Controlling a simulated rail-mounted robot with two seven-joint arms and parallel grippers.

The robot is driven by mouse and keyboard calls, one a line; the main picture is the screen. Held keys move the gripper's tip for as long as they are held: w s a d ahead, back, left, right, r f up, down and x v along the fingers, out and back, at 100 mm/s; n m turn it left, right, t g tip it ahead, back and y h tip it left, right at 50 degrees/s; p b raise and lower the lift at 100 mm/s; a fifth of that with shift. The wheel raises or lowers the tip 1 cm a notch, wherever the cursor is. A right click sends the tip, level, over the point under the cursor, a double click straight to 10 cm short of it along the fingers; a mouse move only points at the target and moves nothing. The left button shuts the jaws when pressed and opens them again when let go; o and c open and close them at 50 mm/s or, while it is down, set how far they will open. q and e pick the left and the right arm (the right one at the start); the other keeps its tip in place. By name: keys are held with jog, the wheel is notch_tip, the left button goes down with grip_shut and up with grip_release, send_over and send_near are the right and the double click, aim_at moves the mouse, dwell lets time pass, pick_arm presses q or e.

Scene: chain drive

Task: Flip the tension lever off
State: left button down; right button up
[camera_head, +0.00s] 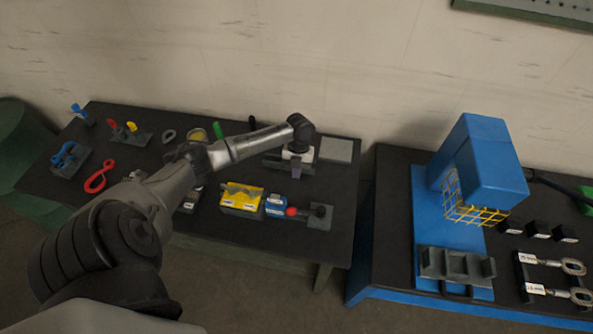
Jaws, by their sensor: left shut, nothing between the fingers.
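A small lever with a red ball knob (291,211) lies at the front right of the left table, by a grey plate (319,222). I take it for the tension lever; it is too small to tell its exact setting. My left arm reaches across this table from the lower left. My left gripper (296,171) points down behind the red knob, apart from it, and is shut and empty. My right gripper is not in view.
A yellow block (241,199) and a blue block (276,206) stand left of the knob. A grey flat plate (336,150) lies behind. Red chain loop (100,177) lies far left. A blue press (480,165) with a yellow guard stands on the right table.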

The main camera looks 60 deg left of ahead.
pick_arm(q)
jog(key=s+d+f+p, duration=0.3)
jog(key=d+f, duration=0.1)
jog(key=f, duration=0.3)
jog(key=shift+s+d, duration=0.35)
jog(key=shift+s, duration=0.05)
jog(key=shift+d+f, duration=0.1)
